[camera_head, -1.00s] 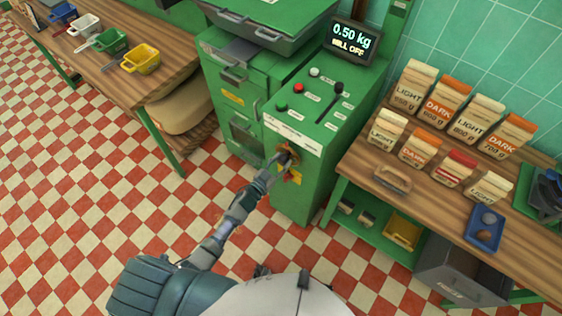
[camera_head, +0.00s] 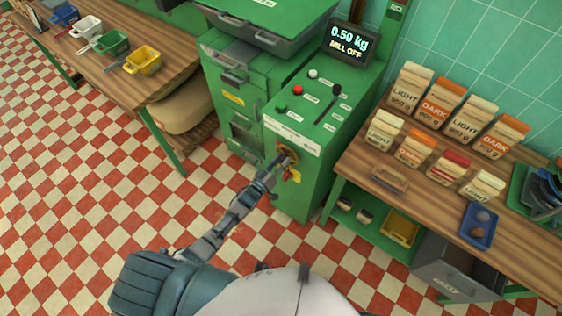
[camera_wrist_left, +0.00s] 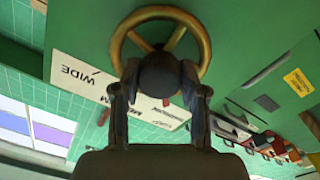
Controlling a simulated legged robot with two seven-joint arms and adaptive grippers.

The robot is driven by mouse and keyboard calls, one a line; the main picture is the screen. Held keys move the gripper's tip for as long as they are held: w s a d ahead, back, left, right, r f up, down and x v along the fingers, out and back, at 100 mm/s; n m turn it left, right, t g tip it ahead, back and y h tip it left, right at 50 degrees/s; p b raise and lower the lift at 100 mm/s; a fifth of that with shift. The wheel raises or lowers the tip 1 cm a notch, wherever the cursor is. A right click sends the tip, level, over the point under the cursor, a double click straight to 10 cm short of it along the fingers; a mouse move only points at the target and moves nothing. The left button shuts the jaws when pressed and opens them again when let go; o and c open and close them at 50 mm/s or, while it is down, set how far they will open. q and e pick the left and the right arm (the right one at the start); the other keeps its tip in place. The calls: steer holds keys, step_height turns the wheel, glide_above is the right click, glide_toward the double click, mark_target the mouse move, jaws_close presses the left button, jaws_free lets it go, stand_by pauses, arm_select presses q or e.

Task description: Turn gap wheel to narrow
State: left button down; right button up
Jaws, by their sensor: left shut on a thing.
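The gap wheel is a brass ring with spokes on the front of the green mill (camera_head: 308,180). In the left wrist view the wheel (camera_wrist_left: 204,42) fills the top middle, with a dark round knob (camera_wrist_left: 160,76) in front of its lower part. My left gripper (camera_wrist_left: 160,92) has its fingers on both sides of this knob and is shut on it. In the head view the wheel (camera_head: 291,153) is partly hidden by my left gripper (camera_head: 277,165). A white label (camera_wrist_left: 115,90) beside the wheel reads "WIDE"; its other words are partly covered. My right gripper is not in view.
A display (camera_head: 349,43) above the mill reads 0.50 kg and MILL OFF. Buttons and a black lever (camera_head: 334,92) are on the mill's top. A wooden table (camera_head: 350,160) with several bags stands at right, another (camera_head: 165,62) with scoops at left. Checkered floor is open in front.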

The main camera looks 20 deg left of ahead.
arm_select(q)
steer(key=shift+a, duration=0.1)
stand_by(0.4)
steer(key=c, duration=0.6)
jaws_free()
steer(key=shift+w, duration=0.1)
steer(key=v, duration=1.2)
steer(key=shift+a+f, duration=0.1)
